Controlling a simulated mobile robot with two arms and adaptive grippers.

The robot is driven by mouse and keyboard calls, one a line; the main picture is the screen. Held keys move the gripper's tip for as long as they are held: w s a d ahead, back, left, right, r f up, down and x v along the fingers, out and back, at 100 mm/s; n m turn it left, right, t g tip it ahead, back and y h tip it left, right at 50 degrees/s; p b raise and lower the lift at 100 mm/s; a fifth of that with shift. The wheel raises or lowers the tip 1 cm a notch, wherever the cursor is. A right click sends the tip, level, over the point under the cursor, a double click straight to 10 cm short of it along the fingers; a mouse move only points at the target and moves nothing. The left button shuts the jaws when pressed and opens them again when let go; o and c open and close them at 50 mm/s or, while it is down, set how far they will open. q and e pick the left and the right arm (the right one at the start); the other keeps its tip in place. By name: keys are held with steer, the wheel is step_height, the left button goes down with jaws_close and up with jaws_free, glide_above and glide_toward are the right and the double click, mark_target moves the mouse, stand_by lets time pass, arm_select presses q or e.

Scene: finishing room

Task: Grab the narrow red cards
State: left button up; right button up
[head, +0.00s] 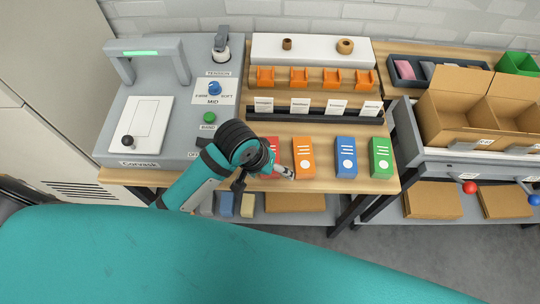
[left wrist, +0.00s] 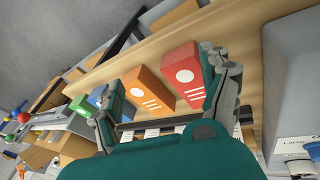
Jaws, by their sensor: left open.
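The narrow red cards appear as a slim red pack with white markings. In the head view the red pack (head: 274,147) stands at the left end of a row on the wooden bench, partly hidden by my left gripper (head: 284,173). In the left wrist view the red pack (left wrist: 181,73) lies between the spread fingers of my left gripper (left wrist: 153,82), close to the right-hand finger. That gripper is open and holds nothing. Whether a finger touches the pack cannot be told. My right gripper is not in view.
An orange pack (head: 304,158) stands close beside the red one, then a blue pack (head: 346,157) and a green pack (head: 381,158). A grey machine (head: 160,60) stands left. A tiered rack (head: 315,84) is behind. Cardboard boxes (head: 450,108) stand right.

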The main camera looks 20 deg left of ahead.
arm_select(q)
steer(key=w+a+r+n+g+y, duration=0.1)
steer(key=w+r+n+y, duration=0.1)
steer(key=r, duration=0.3)
steer(key=w+a+r+n+y, duration=0.1)
steer(key=w+r, duration=0.2)
steer(key=r, duration=0.2)
steer(key=shift+n, duration=0.3)
steer(key=f, duration=0.3)
steer(key=w+f, duration=0.1)
steer(key=f, duration=0.7)
steer(key=shift+w+a+f, duration=0.15)
steer(key=shift+w+a, duration=0.05)
steer(key=shift+w, duration=0.1)
steer(key=f, duration=0.2)
steer(key=w+f+p, duration=0.1)
steer(key=f, duration=0.1)
steer(key=shift+a+f, duration=0.1)
steer(key=shift+f, duration=0.15)
steer(key=shift+w+f, duration=0.1)
steer(key=shift+f, duration=0.4)
steer(key=c, duration=1.4)
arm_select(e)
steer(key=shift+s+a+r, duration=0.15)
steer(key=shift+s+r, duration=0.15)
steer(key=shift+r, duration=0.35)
arm_select(q)
steer(key=shift+r, duration=0.15)
steer(key=shift+c, duration=0.2)
